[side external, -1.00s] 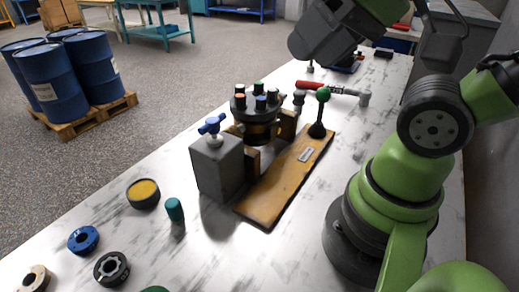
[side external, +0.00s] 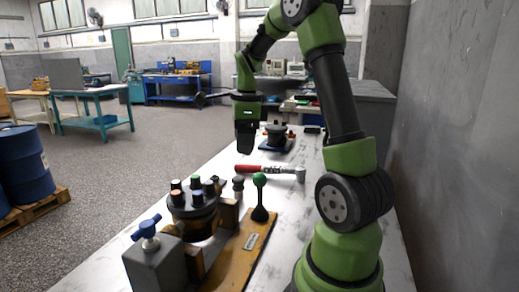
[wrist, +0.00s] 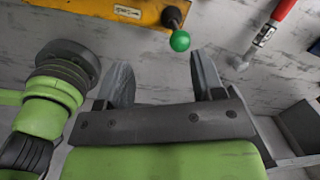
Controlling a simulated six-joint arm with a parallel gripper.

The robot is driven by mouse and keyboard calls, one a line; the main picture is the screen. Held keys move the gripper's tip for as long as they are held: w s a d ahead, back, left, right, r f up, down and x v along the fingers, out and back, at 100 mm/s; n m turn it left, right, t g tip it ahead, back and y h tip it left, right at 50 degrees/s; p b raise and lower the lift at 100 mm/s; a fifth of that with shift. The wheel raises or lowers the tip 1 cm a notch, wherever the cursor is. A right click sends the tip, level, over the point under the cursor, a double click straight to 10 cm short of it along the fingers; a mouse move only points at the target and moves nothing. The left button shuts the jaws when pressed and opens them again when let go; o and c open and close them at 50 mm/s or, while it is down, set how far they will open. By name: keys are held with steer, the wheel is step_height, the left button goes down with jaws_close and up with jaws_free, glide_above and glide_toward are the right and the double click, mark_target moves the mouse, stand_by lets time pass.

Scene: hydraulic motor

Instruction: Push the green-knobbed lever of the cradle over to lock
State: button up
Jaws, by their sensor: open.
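The lever with the green knob (side external: 260,180) stands about upright on the orange base plate (side external: 232,262) of the cradle. The cradle holds a round black motor (side external: 192,207) with several coloured caps on top. My gripper (side external: 245,150) hangs fingers down above the bench, beyond the lever and apart from it. In the wrist view my gripper (wrist: 160,72) is open, with nothing between its fingers. There the green knob (wrist: 180,41) shows past the fingertips, between their lines. The lever's foot is beside the label on the orange plate (wrist: 85,8).
A grey block with a blue handle (side external: 146,228) stands at the cradle's left end. A round dark part on a blue base (side external: 276,140) is farther back. A wall runs along the right.

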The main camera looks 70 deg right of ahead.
mark_target(260, 179)
steer(key=d+f+m, duration=0.1)
steer(key=s+d+f+m, duration=0.1)
steer(key=d+f+m, duration=0.1)
steer(key=s+d+f+m+g, duration=0.1)
steer(key=d+m, duration=0.1)
steer(key=shift+s+d+f+y, duration=0.1)
steer(key=shift+d+f+y, duration=0.1)
steer(key=shift+f+y, duration=0.1)
steer(key=shift+f, duration=4.35)
steer(key=c, duration=0.6)
